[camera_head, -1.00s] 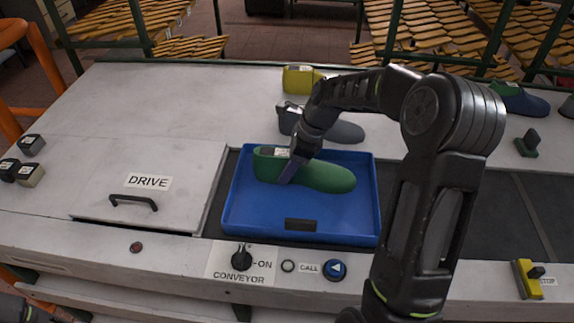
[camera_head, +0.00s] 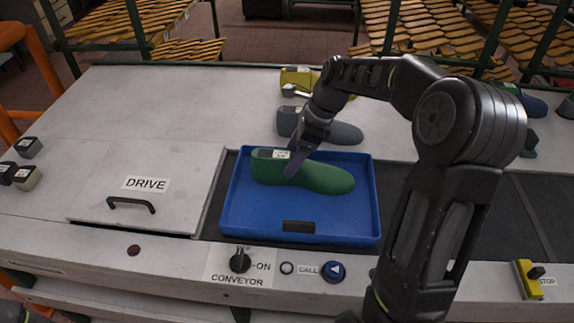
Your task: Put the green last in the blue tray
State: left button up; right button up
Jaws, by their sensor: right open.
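The green last (camera_head: 322,178) lies on its side lengthwise inside the blue tray (camera_head: 247,222), in its upper half, with the toe toward the right. A white label shows on its heel end. The blue tray sits on the dark conveyor belt. My right gripper (camera_head: 293,165) is open, with its fingers pointing down at the last near the label. One finger overlaps the last in the picture, and I cannot tell whether it touches. The far finger is hidden. A dark part of my left arm (camera_head: 20,312) shows at the bottom left corner, but its gripper does not show.
A grey last (camera_head: 345,132) and a yellow last (camera_head: 297,78) lie behind the tray. A dark blue last (camera_head: 533,104) is at the far right. A DRIVE hatch (camera_head: 150,185) is left of the tray. A conveyor knob (camera_head: 240,262) and call button (camera_head: 334,271) are in front.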

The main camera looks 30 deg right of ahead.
jog(key=v, duration=0.6)
jog(key=shift+s+d+r, duration=0.1)
jog(key=shift+d+r, duration=0.05)
jog(key=shift+r, duration=0.15)
